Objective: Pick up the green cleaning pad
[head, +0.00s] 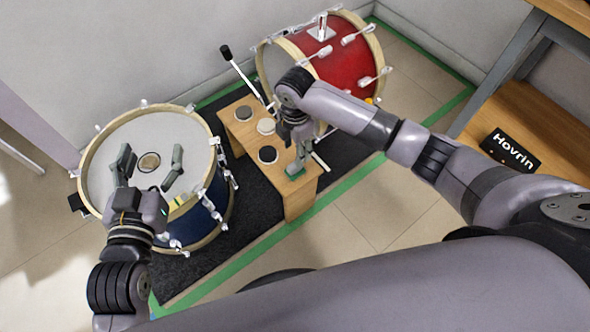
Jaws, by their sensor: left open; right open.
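A small green patch, which looks like the green cleaning pad (296,176), lies on the wooden bench (295,203) near its front end. My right gripper (301,158) is open and points down right above it, with its fingers at the patch and covering part of it. I cannot tell whether they touch it. My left gripper (150,160) is open and empty, with its fingers spread over the white head of the blue drum (108,180).
Two dark round pads (268,155) and a pale one (265,126) lie on the bench. A red drum (350,68) with metal rods stands behind it. A dark mat (345,158) edged with green tape lies below. A wooden shelf with a Hovrin box (510,151) is at the right.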

